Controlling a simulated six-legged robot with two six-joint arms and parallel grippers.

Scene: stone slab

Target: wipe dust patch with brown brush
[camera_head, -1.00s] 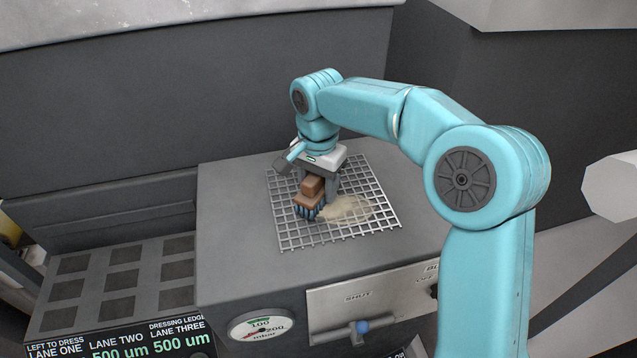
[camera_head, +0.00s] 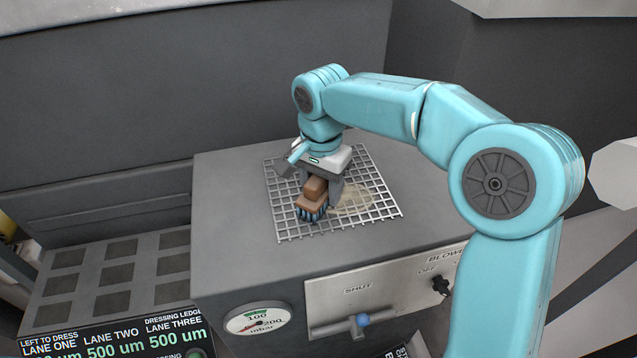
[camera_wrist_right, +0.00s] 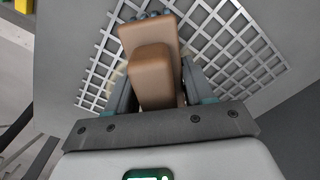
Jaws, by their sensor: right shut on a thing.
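The brown brush (camera_head: 312,192) with dark bluish bristles is in my right gripper (camera_head: 322,190), which is shut on its handle. In the right wrist view the brush (camera_wrist_right: 152,70) sits between the fingers of the right gripper (camera_wrist_right: 155,90). The bristles are down at the grid, left of the middle; I cannot tell if they touch it. The pale tan dust patch (camera_head: 360,199) lies on the metal grid (camera_head: 290,228), just right of the brush, and looks faint. Part of the patch is hidden behind the brush and gripper. My left gripper is not in view.
The grid lies on a grey stone box (camera_head: 225,215) with a gauge (camera_head: 258,321) and a lever panel (camera_head: 365,300) on its front. A lower ledge with dark square plates (camera_head: 117,275) is at left. A dark wall (camera_head: 150,90) stands behind.

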